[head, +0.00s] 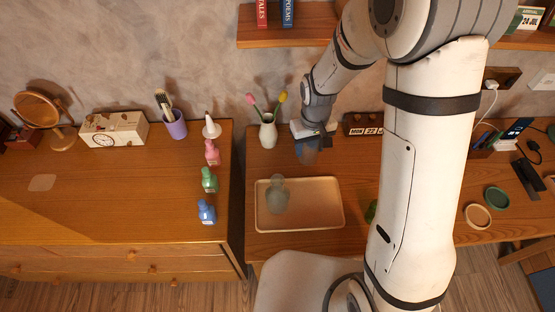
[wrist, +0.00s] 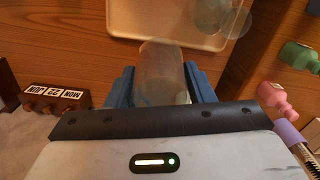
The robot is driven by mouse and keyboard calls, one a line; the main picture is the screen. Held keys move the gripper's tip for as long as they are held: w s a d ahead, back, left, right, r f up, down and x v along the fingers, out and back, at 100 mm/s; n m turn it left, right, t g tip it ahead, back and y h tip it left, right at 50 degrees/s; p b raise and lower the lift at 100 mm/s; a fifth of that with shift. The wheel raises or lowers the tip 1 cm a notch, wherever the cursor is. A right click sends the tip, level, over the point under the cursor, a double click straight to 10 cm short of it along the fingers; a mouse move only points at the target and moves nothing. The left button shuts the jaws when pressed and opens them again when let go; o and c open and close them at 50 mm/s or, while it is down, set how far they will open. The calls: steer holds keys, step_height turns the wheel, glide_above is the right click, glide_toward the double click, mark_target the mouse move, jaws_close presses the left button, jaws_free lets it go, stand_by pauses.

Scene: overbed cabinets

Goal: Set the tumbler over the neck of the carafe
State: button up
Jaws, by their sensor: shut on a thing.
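The carafe (head: 278,195) is greenish, see-through glass. It stands upright on the left part of a light wooden tray (head: 328,219), and part of it shows at the top of the wrist view (wrist: 212,14). My gripper (head: 308,140) is above the desk behind the tray, away from the carafe. In the wrist view its blue fingers (wrist: 160,88) are shut on the clear tumbler (wrist: 162,72), one on each side. The tumbler also shows faintly below my gripper in the head view (head: 309,155). Its lower end is hard to make out there.
A white vase with tulips (head: 268,131) stands left of my gripper, and a date block (head: 362,124) stands to its right. Several coloured bottles (head: 209,180) line the left cabinet's edge. A shelf (head: 290,38) hangs above. Bare desk lies between gripper and tray.

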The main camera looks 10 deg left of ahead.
mark_target(278, 179)
steer(key=s+a+f+n+b, duration=0.1)
steer(key=s+a+n+b, duration=0.2)
steer(key=s+a, duration=0.4)
steer(key=shift+s+a+f+n, duration=0.2)
steer(key=shift+a+f+n, duration=0.05)
steer(key=shift+a+n, duration=0.15)
steer(key=shift+d+b, duration=0.1)
steer(key=shift+b, duration=0.2)
stand_by(1.3)
steer(key=shift+f+b, duration=2.6)
steer(key=shift+f, duration=0.45)
steer(key=shift+f+b, duration=0.4)
steer(key=shift+f, duration=0.05)
steer(key=o, duration=1.1)
step_height(278, 179, up, 8)
